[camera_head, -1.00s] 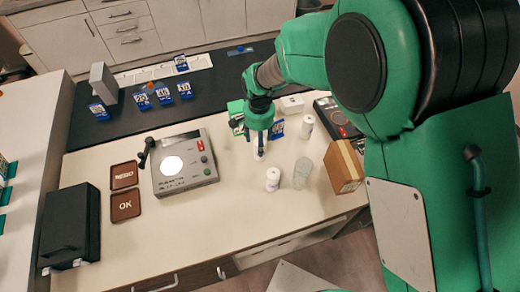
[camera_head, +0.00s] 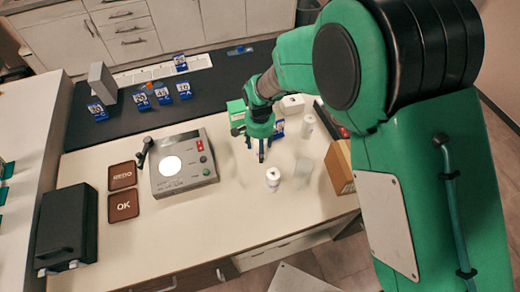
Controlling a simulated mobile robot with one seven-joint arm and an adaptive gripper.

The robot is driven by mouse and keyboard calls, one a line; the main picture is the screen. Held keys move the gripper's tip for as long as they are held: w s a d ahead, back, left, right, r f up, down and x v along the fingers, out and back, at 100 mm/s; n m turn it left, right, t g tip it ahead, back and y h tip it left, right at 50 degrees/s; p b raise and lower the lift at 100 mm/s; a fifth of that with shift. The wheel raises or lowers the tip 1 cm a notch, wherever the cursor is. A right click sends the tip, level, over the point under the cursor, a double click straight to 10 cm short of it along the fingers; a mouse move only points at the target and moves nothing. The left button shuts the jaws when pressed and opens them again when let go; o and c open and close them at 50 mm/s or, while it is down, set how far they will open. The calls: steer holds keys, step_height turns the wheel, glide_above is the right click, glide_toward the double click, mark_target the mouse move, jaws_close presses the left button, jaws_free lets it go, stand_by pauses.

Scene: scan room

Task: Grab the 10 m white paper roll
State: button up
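A short white roll (camera_head: 273,178) stands upright on the cream table, near its front edge. A taller white cylinder (camera_head: 308,123) stands farther back to the right, and a pale, see-through cylinder (camera_head: 303,169) stands just right of the short roll. Labels telling 10 m are too small to read on any of them. My green gripper (camera_head: 257,153) points down just behind and slightly left of the short roll, apart from it. Its dark fingers look spread, with nothing visible between them.
A cardboard box (camera_head: 340,168) stands at the right, partly behind my arm. A grey device (camera_head: 184,164) with a lit disc is to the left, beside brown REDO (camera_head: 122,176) and OK (camera_head: 124,206) trays. The front table strip is clear.

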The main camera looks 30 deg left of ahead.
steer(key=c, duration=1.3)
steer(key=shift+r, duration=0.1)
steer(key=shift+c, duration=0.2)
step_height(320, 180, up, 10)
steer(key=shift+f+p, duration=0.1)
steer(key=shift+p, duration=1)
